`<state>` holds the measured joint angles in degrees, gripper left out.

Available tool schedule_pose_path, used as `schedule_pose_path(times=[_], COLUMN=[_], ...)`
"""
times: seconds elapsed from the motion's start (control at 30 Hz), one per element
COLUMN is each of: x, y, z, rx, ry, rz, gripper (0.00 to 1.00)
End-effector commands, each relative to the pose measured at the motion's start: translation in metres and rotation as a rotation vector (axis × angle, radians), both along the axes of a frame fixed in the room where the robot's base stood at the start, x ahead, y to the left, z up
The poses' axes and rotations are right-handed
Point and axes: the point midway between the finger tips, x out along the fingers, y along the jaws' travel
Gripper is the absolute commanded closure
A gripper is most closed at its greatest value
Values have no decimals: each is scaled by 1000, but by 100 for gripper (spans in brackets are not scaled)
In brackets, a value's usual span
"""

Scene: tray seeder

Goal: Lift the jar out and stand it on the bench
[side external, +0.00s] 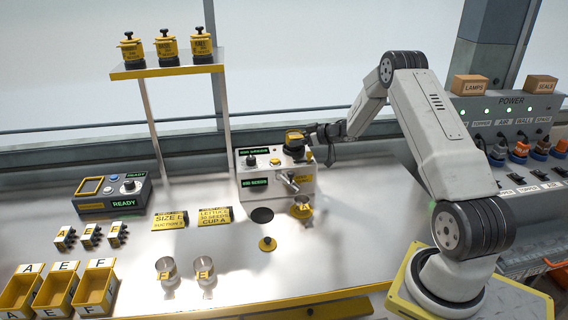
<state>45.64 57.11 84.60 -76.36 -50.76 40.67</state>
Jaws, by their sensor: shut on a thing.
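A small dark jar with a yellow label (294,136) is at the top right of the grey-white seeder box (275,184). My gripper (308,138) reaches it from the right and is shut on it. The jar looks roughly upright, with a dark part just below it. I cannot tell whether the jar still sits in the box or is clear of it. The jaws are small and partly hidden by the jar. The metal bench (350,235) spreads out in front of the box.
Three jars (167,50) stand on a yellow-edged shelf (168,71). Two metal cups (167,272), yellow bins (57,291), cards (170,220) and a control box (112,193) stand left. Bench right of the lid is clear.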

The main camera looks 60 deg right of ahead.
Motion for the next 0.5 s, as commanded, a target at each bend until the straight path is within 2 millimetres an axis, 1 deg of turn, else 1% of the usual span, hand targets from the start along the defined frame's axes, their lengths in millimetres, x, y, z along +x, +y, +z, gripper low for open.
schedule_pose_path(times=[0.17, 0.37, 0.5], x=[0, -14, -27], y=[0, 8, 14], z=[22, 41, 58], rx=[-3, -1, -1], ry=[-4, -2, -3], rz=[2, 0, -1], gripper=[91, 91, 91])
